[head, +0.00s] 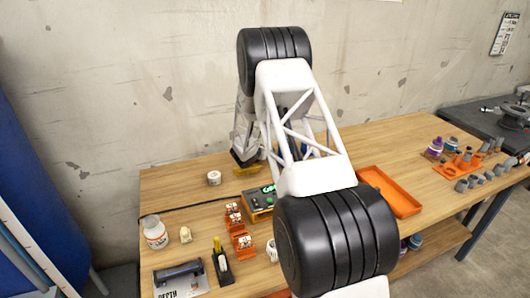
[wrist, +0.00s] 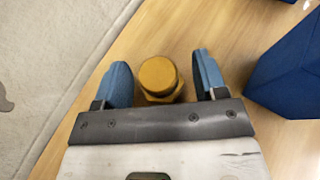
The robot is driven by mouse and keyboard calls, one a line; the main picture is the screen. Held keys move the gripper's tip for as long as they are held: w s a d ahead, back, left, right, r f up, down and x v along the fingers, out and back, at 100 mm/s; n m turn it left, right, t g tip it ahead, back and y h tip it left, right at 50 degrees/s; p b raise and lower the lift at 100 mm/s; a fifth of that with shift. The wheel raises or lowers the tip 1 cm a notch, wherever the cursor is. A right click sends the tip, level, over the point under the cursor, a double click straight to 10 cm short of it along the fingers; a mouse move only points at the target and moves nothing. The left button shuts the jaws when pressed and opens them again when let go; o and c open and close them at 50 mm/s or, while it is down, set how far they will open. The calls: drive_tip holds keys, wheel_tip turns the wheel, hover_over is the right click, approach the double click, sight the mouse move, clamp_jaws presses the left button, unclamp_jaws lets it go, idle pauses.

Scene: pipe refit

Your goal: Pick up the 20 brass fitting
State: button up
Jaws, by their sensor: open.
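A brass fitting (wrist: 158,76), yellow-gold with a round top and a wider, faceted part below, stands on the wooden bench in the wrist view. My gripper (wrist: 162,75) is open, with one blue finger on each side of the fitting.
The wooden bench (head: 165,190) meets a concrete wall. A dark blue block (wrist: 288,70) stands right of my gripper.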

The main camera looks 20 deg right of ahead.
drive_tip(key=c, duration=0.9)
drive_tip(key=shift+o, duration=0.2)
drive_tip(key=shift+r, duration=0.2)
drive_tip(key=shift+r, duration=4.85)
